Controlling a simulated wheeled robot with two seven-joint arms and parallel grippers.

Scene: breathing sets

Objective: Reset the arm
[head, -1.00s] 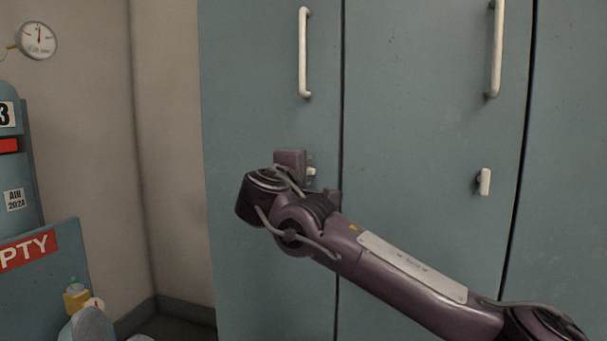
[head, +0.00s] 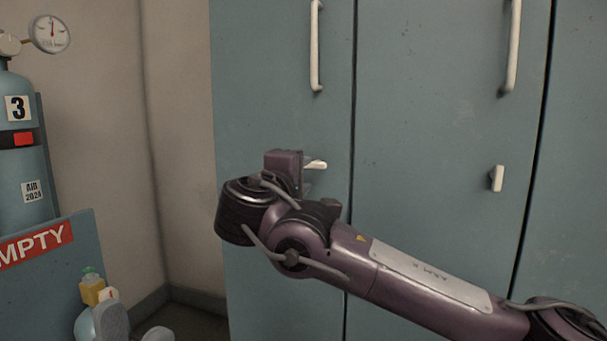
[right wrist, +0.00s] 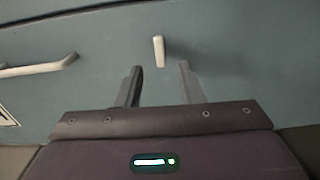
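My right arm comes in from the right in the head view, and its gripper (head: 298,177) is close to the left cabinet door (head: 280,90). Its fingers are largely hidden behind the wrist in the head view. In the right wrist view the right gripper (right wrist: 158,68) is open and empty, its fingers spread. A small white latch handle (head: 316,164) on the left door sticks out to the right, nearly level. A white latch (right wrist: 159,50) lies just beyond the gap between the fingertips in the right wrist view. My left gripper is not in view.
A second latch (head: 497,178) and long white handles (head: 316,45) are on the tall blue-grey cabinet. At left stand a cylinder marked 3 (head: 22,160), a gauge (head: 50,33) and a panel reading EMPTY (head: 50,275).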

